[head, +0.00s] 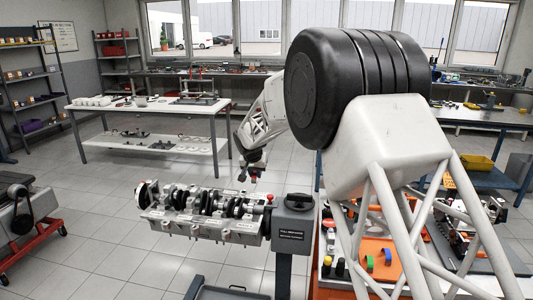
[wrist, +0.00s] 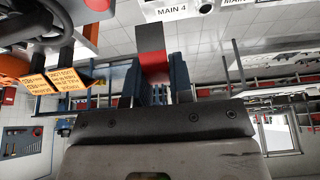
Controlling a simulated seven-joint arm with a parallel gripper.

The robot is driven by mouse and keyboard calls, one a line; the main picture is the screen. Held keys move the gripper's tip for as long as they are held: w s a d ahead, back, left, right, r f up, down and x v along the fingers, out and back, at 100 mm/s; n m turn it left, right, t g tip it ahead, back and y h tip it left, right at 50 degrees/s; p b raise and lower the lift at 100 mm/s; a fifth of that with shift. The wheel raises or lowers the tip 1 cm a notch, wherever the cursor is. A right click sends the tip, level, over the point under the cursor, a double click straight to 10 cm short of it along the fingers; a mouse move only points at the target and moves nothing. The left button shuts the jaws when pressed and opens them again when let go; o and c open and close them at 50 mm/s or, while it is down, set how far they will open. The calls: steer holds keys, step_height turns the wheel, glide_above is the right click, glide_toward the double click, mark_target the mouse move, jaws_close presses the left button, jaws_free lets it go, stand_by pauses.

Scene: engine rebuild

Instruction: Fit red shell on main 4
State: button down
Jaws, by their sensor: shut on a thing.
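My gripper (head: 254,172) hangs above the right part of the engine block (head: 175,220), apart from it in the head view. In the wrist view my gripper (wrist: 164,84) is shut on the red shell (wrist: 154,67), whose red band shows between the dark blue fingers. A plain grey strip extends beyond the red, toward the block. The MAIN 4 label (wrist: 172,10) is at the top of the wrist view, on a white surface just beyond the strip. The MAIN 4 seat itself cannot be made out. The crankshaft (head: 205,201) shows along the block.
The block is on a grey stand (head: 293,225) with a dark control box. An orange tray (head: 376,246) with coloured pieces is at the lower right. A white table (head: 150,107) is behind. Yellow-orange tags (wrist: 66,80) show at the left of the wrist view.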

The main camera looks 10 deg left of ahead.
mark_target(251, 203)
steer(key=f, duration=0.1)
steer(key=s+a+f, duration=0.1)
steer(key=f, duration=0.1)
steer(key=shift+s+a+f, duration=0.2)
steer(key=shift+a+f, duration=0.15)
steer(key=shift+a, duration=0.05)
steer(key=shift+f, duration=0.2)
steer(key=shift+f, duration=2.75)
steer(key=shift+f, duration=0.75)
stand_by(3.6)
